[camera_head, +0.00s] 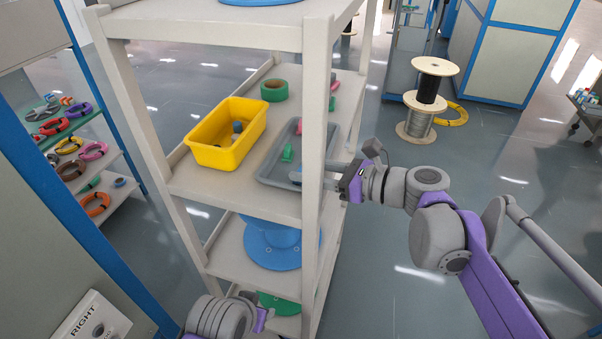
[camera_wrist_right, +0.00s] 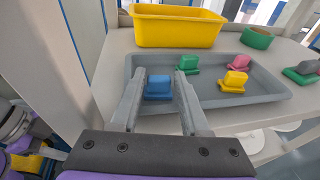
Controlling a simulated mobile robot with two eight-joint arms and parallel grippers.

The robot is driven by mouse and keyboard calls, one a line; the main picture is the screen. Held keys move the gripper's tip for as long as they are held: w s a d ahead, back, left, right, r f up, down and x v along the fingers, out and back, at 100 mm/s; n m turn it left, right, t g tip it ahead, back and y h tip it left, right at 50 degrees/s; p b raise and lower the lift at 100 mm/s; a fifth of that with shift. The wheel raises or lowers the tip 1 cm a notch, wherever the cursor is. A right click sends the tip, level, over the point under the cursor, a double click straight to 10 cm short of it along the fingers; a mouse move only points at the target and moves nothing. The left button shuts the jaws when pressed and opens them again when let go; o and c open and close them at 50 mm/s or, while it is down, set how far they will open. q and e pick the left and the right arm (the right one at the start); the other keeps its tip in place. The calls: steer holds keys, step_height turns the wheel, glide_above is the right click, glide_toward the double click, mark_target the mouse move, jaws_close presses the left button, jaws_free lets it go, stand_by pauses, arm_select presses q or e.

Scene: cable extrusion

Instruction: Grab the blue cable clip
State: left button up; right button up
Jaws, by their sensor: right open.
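The blue cable clip (camera_wrist_right: 158,87) lies in the grey tray (camera_wrist_right: 270,93), at its near left in the right wrist view. In the head view a bit of blue shows in the tray (camera_head: 265,179) beside the shelf post. My right gripper (camera_wrist_right: 160,75) is open, with one finger on each side of the blue clip; I cannot tell whether they touch it. In the head view the right gripper (camera_head: 322,176) reaches in from the right, partly hidden by the post. My left arm shows at the bottom, and its gripper (camera_head: 258,312) is too unclear to read.
A green clip (camera_wrist_right: 188,65), a pink clip (camera_wrist_right: 237,62) and a yellow clip (camera_wrist_right: 233,80) share the tray. A yellow bin (camera_head: 225,133) stands behind it, with green tape (camera_head: 274,90) nearby. The front shelf post (camera_head: 314,130) is close to my right gripper.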

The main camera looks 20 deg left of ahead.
mark_target(288, 166)
steer(key=x, duration=0.5)
steer(key=shift+d, duration=0.1)
jaws_close()
